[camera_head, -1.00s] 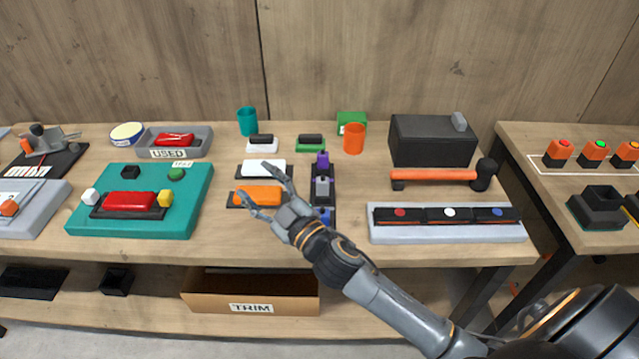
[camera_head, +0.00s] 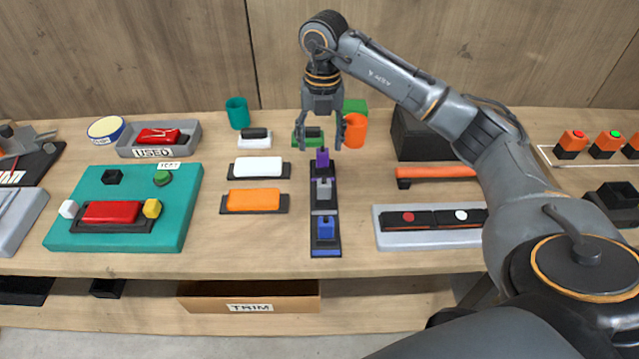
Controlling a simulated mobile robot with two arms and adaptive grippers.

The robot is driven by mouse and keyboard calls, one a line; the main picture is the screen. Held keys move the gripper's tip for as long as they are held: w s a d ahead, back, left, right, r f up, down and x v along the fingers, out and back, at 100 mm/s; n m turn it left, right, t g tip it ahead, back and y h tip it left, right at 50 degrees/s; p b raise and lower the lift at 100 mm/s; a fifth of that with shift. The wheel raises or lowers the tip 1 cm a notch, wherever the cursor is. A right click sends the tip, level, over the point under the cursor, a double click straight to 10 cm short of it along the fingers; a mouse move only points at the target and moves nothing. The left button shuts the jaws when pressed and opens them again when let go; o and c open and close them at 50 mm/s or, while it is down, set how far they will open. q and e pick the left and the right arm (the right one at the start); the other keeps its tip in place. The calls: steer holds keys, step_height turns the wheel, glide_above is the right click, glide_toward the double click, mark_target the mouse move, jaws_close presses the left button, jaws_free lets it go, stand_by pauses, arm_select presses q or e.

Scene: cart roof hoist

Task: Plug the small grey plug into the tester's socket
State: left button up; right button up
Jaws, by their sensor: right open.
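The small grey plug (camera_head: 323,189) stands in the middle of a narrow black rack (camera_head: 325,209), between a purple plug (camera_head: 322,160) and a blue plug (camera_head: 326,229). The teal tester (camera_head: 150,235) lies at the left. A small black block, which looks like its socket (camera_head: 112,177), stands near its back left. A red piece sits in a dark holder on the tester. My right gripper (camera_head: 321,143) is open and empty, fingers pointing down. It is above or behind the rack's purple end, apart from the grey plug. My left gripper is not in view.
A white block (camera_head: 257,167) and an orange block (camera_head: 253,200) lie left of the rack. Orange (camera_head: 354,130) and teal (camera_head: 237,113) cups stand behind. A grey tray (camera_head: 430,238) and an orange-handled hammer (camera_head: 435,173) are at the right. Bare tabletop lies in front of the rack.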

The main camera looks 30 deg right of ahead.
mark_target(324, 182)
steer(key=f, duration=0.2)
steer(key=f+p, duration=0.1)
steer(key=f, duration=0.2)
steer(key=f+p, duration=0.1)
steer(key=f, duration=0.2)
steer(key=shift+s+d, duration=0.2)
steer(key=shift+d, duration=0.05)
steer(key=f+p, duration=0.1)
steer(key=f, duration=0.1)
steer(key=s+f+p, duration=0.1)
steer(key=f, duration=0.1)
steer(key=shift+a+f, duration=0.2)
steer(key=shift+f, duration=0.5)
jaws_close()
